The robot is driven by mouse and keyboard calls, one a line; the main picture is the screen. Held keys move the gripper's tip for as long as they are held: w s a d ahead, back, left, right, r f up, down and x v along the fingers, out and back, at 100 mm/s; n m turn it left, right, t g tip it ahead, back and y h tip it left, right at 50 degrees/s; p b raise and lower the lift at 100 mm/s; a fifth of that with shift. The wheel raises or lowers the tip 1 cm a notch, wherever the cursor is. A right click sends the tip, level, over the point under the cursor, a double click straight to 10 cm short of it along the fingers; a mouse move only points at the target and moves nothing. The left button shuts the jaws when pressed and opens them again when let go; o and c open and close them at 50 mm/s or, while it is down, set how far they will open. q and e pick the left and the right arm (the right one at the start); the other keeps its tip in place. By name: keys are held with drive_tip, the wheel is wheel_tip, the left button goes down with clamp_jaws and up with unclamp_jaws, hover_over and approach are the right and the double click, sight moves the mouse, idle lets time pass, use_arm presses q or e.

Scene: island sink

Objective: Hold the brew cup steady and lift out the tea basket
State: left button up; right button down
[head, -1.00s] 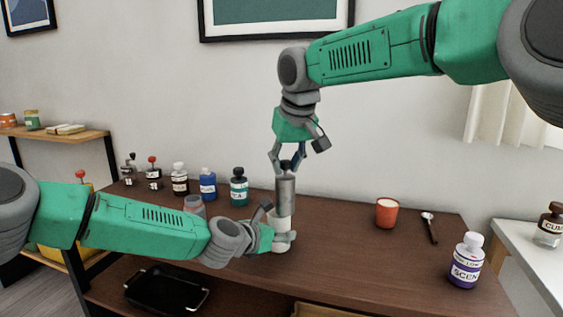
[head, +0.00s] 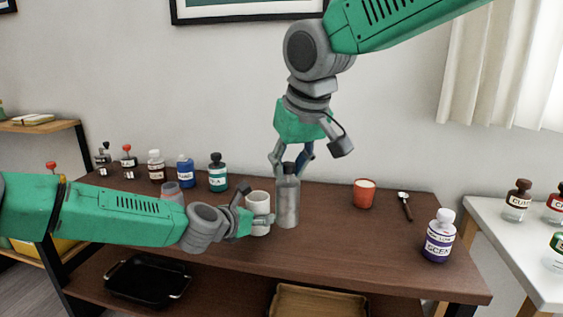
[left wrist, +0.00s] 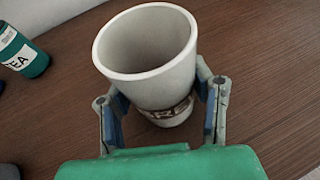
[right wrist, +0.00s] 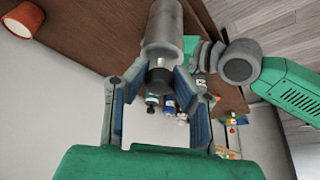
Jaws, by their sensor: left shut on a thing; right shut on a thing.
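The white brew cup (head: 258,200) stands upright on the brown table. My left gripper (head: 261,214) is shut on its sides, one finger on each side in the left wrist view (left wrist: 160,98). That view looks into the cup (left wrist: 150,45), and its inside looks empty. The grey cylindrical tea basket (head: 288,205) hangs upright just right of the cup, out of it. My right gripper (head: 290,166) is shut on the basket's dark top from above. The right wrist view shows the basket (right wrist: 162,35) between the fingers (right wrist: 160,84). I cannot tell whether its bottom touches the table.
Several bottles, including a teal one (head: 217,175), line the back left. The table front right of the basket (head: 340,245) is clear.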

drive_tip(key=shift+s+d, duration=0.35)
drive_tip(key=shift+s, duration=0.45)
drive_tip(key=shift+s, duration=0.1)
use_arm(q)
drive_tip(key=o, duration=1.3)
drive_tip(key=shift+o, duration=0.2)
drive_tip(key=shift+s, duration=0.1)
